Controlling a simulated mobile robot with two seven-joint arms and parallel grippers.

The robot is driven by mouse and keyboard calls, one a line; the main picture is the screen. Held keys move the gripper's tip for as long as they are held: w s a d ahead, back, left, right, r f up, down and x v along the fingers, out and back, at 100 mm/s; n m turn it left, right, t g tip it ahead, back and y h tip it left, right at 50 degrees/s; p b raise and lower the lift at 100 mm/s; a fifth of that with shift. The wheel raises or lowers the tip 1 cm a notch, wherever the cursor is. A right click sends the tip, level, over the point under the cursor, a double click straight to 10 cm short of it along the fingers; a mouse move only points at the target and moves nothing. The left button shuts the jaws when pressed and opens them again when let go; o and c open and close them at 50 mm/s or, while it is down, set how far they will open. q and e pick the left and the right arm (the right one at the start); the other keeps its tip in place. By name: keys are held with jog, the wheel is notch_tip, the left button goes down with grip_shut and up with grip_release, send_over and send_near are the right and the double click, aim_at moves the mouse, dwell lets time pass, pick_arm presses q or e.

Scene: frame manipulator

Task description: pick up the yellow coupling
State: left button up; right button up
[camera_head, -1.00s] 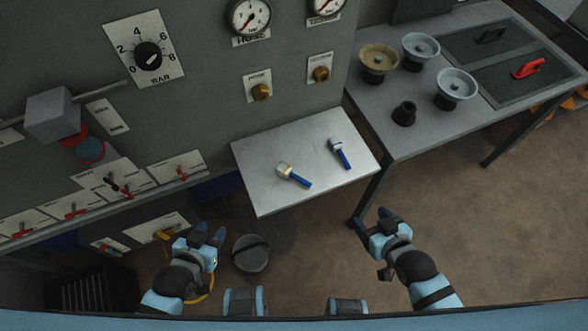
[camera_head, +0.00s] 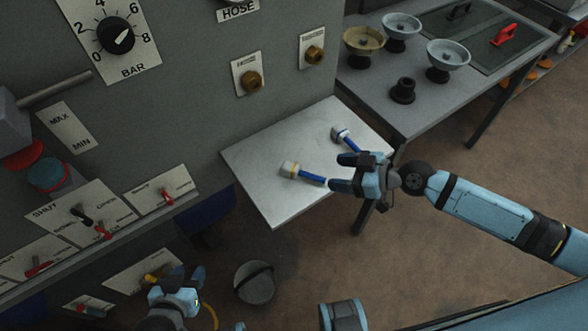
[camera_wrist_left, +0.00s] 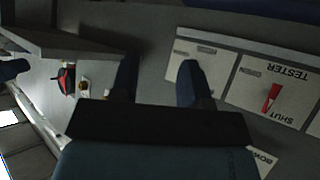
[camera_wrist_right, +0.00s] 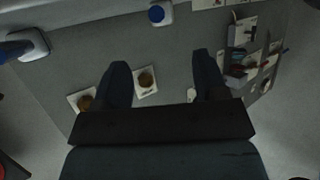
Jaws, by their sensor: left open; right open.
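The coupling with the pale yellowish head (camera_head: 289,169) lies on the grey shelf (camera_head: 262,200), its blue stem pointing right. A second coupling with a whitish head (camera_head: 339,133) and blue stem lies behind it to the right. My right gripper (camera_head: 343,172) is open and empty at the shelf's right side. One finger appears close to the yellowish coupling's stem end; I cannot tell whether they touch. The right wrist view shows blue-and-white parts at its top edge, and the open fingers (camera_wrist_right: 160,58). My left gripper (camera_head: 186,272) is open and empty, low by the panel.
The control panel (camera_head: 180,110) with brass knobs rises behind the shelf. A side table (camera_head: 385,112) at the right carries several round fittings and a red handle (camera_head: 508,36). A grey bucket (camera_head: 254,284) stands on the floor below the shelf.

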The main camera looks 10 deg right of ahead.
aim_at(299, 169)
jog(key=x, duration=0.4)
jog(key=shift+w+a, duration=0.15)
jog(key=shift+a, duration=0.05)
jog(key=x, duration=0.1)
jog(key=p+x, duration=0.1)
jog(key=x, duration=0.3)
jog(key=shift+a+r+p, duration=0.25)
jog(key=shift+a+p, duration=0.05)
jog(key=shift+c, duration=0.7)
jog(key=c, duration=0.9)
pick_arm(q)
jog(key=shift+s+a+r, duration=0.1)
jog(key=shift+r, duration=0.25)
pick_arm(e)
jog(key=shift+c, duration=0.2)
